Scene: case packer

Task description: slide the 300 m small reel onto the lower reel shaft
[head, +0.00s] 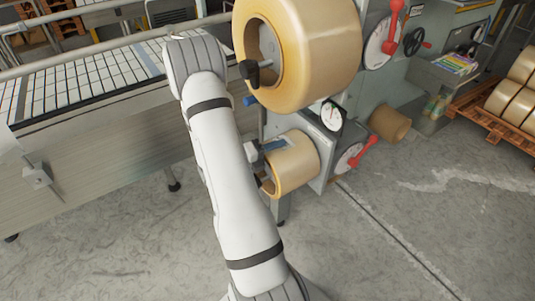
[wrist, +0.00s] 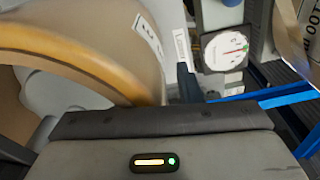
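The smaller amber tape reel (head: 296,163) is at the lower reel position on the machine's front in the head view. Its core opening faces left, with a dark part at the opening; whether the lower shaft passes through it cannot be told. My gripper is mostly hidden behind my white arm there. In the wrist view the dark gripper body (wrist: 165,120) fills the bottom, and its fingertips are not visible. An amber-edged reel (wrist: 135,65) with a white label is close beyond it, apparently the smaller one. Contact or a grip on it cannot be told.
A large amber reel (head: 325,50) hangs directly above. A round dial gauge (head: 332,115) and red levers (head: 364,152) are right of the reels. A conveyor (head: 90,85) runs at left.

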